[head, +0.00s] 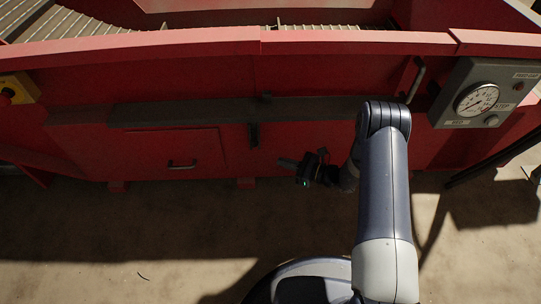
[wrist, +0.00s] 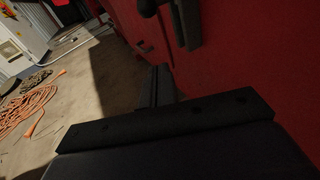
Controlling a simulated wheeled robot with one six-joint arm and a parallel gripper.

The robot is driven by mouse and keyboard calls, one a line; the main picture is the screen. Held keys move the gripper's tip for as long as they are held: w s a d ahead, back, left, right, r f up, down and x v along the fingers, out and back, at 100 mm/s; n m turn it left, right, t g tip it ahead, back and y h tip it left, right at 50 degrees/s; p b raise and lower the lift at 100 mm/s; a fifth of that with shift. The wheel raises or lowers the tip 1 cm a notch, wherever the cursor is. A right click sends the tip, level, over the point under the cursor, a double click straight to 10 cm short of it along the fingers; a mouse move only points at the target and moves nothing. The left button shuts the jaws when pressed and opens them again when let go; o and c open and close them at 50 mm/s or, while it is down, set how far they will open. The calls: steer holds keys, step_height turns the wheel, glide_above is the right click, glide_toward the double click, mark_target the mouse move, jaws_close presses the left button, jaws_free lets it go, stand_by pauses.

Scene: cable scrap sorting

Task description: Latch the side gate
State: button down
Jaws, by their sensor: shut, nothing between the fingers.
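The side of the red machine has a panel (head: 330,82) right of a vertical seam, with a bar handle (head: 416,80) at its right end; it looks like the side gate. A black latch lever (head: 254,134) hangs down near the seam, below a small black catch (head: 267,96). The lever also shows in the wrist view (wrist: 185,22), beside a dark knob (wrist: 147,8). I cannot tell whether the latch is engaged. My gripper (head: 284,163) is shut and empty, below and right of the lever, apart from it. Its dark fingers (wrist: 160,86) show in the wrist view.
A dark ledge (head: 180,112) runs along the machine above a lower door with a handle (head: 182,165). A gauge box (head: 486,92) is at right, a yellow stop box (head: 17,90) at left. Orange cable (wrist: 27,108) lies on the floor. Floor in front is mostly clear.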

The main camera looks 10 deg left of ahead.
steer(key=shift+p+v, duration=0.3)
steer(key=shift+v, duration=1.4)
steer(key=w+a+r, duration=0.2)
steer(key=a, duration=0.9)
steer(key=shift+w+r, duration=0.2)
steer(key=shift+w, duration=0.05)
